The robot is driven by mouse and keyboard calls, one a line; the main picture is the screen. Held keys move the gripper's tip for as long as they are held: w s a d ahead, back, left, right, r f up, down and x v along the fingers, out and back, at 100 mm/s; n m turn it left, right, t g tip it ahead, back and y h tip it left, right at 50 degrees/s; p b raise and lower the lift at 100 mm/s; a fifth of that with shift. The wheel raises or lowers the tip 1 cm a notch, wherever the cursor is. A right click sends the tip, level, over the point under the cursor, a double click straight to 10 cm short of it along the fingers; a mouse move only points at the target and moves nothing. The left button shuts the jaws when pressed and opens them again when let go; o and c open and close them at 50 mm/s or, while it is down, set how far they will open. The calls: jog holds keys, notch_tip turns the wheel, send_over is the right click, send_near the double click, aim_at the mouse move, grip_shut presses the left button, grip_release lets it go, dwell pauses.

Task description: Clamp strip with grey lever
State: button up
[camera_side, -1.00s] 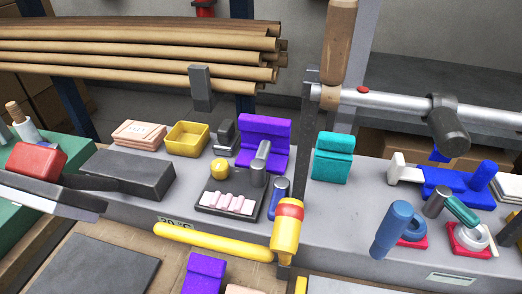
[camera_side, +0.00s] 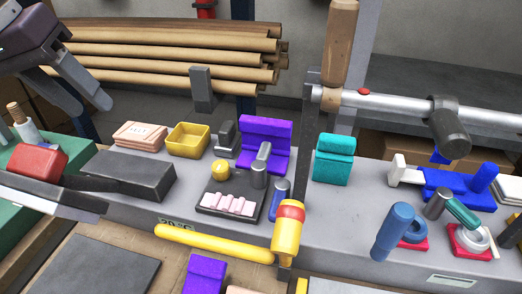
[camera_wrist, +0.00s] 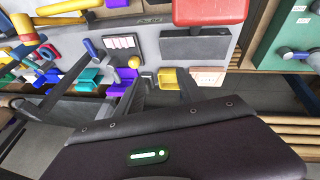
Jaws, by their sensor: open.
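A grey cylindrical lever (camera_side: 260,165) stands on a dark plate (camera_side: 215,192) in the middle of the bench. A pale pink, notched strip (camera_side: 229,204) lies on the plate's front part. A yellow ball knob (camera_side: 220,169) sits at its back left. In the wrist view the plate, strip (camera_wrist: 121,42) and yellow knob (camera_wrist: 134,61) lie beyond my fingers; I cannot clearly make out the lever there. My gripper (camera_side: 68,98) is at the upper left of the side view, above the bench and well away from the plate. Its fingers are apart, and it also shows in the wrist view (camera_wrist: 160,88).
A purple block (camera_side: 265,133), a yellow tray (camera_side: 188,139) and a teal block (camera_side: 333,160) stand behind or beside the plate. A metal bar (camera_side: 390,101) crosses above the right side.

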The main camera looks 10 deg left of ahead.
jog(key=w+d+f, duration=0.2)
jog(key=w+d, duration=0.4)
jog(key=w, duration=0.1)
jog(key=m+y, duration=0.1)
jog(key=y, duration=0.1)
send_near(262, 152)
jog(key=shift+w+a+f, duration=0.15)
jog(key=shift+a+f, duration=0.15)
jog(key=shift+f, duration=0.3)
jog(key=shift+m, duration=0.3)
jog(key=x, duration=0.6)
jog(key=shift+w+d+f, duration=0.1)
jog(key=shift+d+f, duration=0.25)
jog(key=shift+d, duration=0.05)
jog(key=shift+w+f, duration=0.15)
jog(key=shift+f, duration=0.2)
grip_shut()
